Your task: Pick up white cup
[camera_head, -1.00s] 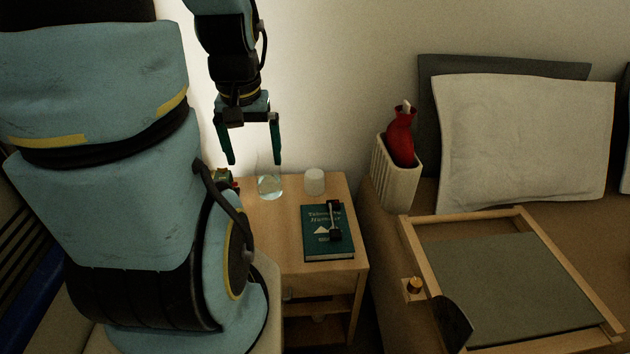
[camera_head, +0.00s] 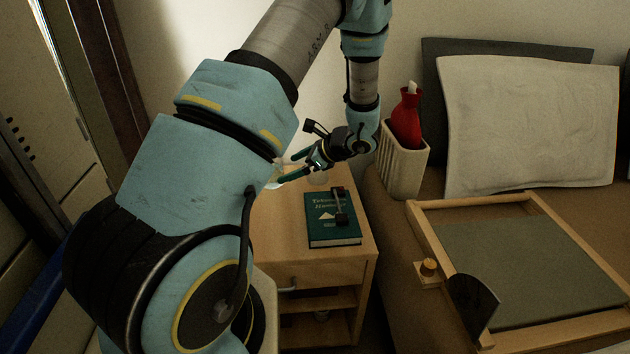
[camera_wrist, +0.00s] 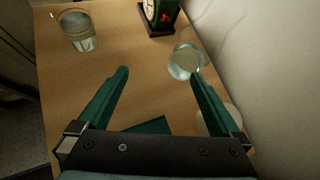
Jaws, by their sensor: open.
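The white cup (camera_head: 319,178) stands on the wooden nightstand (camera_head: 283,235), behind the green book, and is mostly hidden by my gripper in the head view. In the wrist view a pale rounded part of the white cup (camera_wrist: 231,116) shows at the right, beside and partly behind my right finger. My gripper (camera_head: 287,167) is open and empty, tilted low over the nightstand with its fingers pointing left. In the wrist view the open fingers (camera_wrist: 158,75) have bare wood between them. The white cup is outside the gap between them.
A clear glass (camera_wrist: 185,62) stands just beyond the right fingertip. Another glass (camera_wrist: 77,30) is at the upper left, and a green clock (camera_wrist: 160,15) is at the far end. The green book (camera_head: 333,218) lies in front. The wall (camera_wrist: 270,70) is close on the right.

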